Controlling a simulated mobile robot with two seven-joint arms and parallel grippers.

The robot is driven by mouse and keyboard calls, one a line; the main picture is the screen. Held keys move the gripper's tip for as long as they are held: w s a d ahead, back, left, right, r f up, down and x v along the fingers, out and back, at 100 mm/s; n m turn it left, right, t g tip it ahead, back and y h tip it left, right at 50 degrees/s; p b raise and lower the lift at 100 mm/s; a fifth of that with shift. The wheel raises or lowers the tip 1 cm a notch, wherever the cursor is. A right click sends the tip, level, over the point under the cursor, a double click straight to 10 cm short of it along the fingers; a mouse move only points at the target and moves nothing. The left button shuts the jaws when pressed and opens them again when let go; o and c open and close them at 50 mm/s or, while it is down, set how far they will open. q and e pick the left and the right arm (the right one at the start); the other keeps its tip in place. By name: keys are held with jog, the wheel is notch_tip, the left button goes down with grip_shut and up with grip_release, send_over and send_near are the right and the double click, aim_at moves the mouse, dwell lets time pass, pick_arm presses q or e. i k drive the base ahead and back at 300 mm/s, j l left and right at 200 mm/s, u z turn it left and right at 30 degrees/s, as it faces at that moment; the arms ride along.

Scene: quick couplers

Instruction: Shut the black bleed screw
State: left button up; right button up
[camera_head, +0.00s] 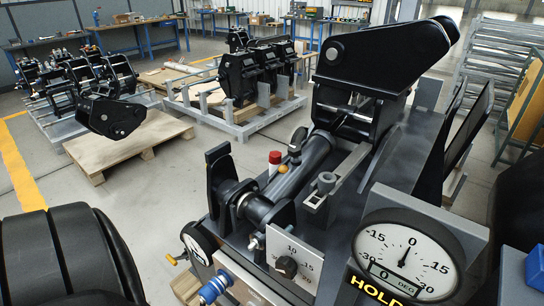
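A dark round knob (287,266) sits on a pale plate with a printed number scale, low on the front of the coupler rig (400,180). It is the clearest small black turning part here; I cannot tell for sure that it is the black bleed screw, nor whether it is shut. A black cylinder (304,168) lies along the rig, with a red-capped fitting (274,162) and a small yellow knob (283,169) beside it. Neither of my grippers shows in the head view.
A large dial gauge (405,258) marked HOLD, its needle near zero, faces me at front right. A blue ribbed fitting (214,288) and yellow lever (176,259) stick out at the rig's lower left. Pallets (128,150) with black couplers stand behind; floor at left is clear.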

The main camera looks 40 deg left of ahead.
aim_at(294, 150)
jog(key=u, duration=1.2)
